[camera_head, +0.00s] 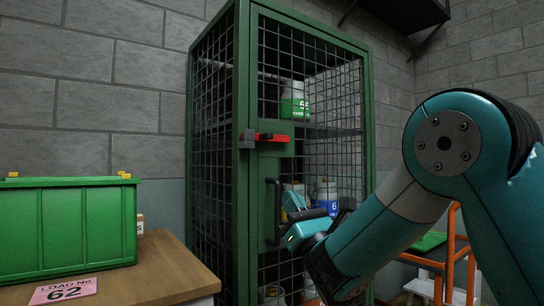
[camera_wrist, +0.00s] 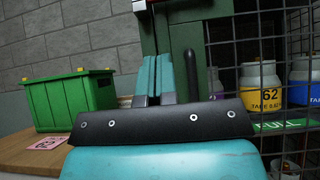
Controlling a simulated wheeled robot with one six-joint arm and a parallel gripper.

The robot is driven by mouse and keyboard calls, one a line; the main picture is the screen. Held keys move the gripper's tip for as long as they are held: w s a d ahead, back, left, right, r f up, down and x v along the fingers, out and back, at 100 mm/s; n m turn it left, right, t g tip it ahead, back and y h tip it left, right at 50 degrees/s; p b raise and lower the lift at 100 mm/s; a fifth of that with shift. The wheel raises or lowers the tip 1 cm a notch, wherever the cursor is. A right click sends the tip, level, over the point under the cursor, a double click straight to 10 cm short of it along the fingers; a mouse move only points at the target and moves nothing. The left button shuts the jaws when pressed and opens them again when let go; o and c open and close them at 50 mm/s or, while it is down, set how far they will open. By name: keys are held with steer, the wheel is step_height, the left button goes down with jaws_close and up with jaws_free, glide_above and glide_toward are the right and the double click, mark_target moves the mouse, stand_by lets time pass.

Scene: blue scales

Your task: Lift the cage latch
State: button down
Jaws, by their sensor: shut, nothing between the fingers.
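The cage (camera_head: 243,90) is a tall green frame with dark wire mesh, and its door is closed. The latch (camera_head: 271,138) is a red bar lying level across the door's edge, beside a grey block on the frame. In the wrist view only the latch's grey part (camera_wrist: 139,5) shows clearly, at the top edge. My gripper (camera_head: 288,199) is in front of the door, below the latch and apart from it. In the wrist view my gripper (camera_wrist: 157,60) has its teal fingers together, with nothing between them.
A black door handle (camera_head: 274,212) stands just beside my gripper; it also shows in the wrist view (camera_wrist: 190,75). Labelled containers (camera_head: 293,100) stand inside the cage. A green bin (camera_head: 66,230) and a pink card (camera_head: 63,291) are on the wooden table (camera_head: 160,270) at left.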

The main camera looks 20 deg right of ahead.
steer(key=p, duration=1.1)
glide_toward(265, 139)
steer(key=x, duration=0.5)
steer(key=shift+w, duration=0.6)
steer(key=shift+r, duration=0.45)
steer(key=shift+a+h, duration=0.15)
steer(key=shift+h, duration=0.15)
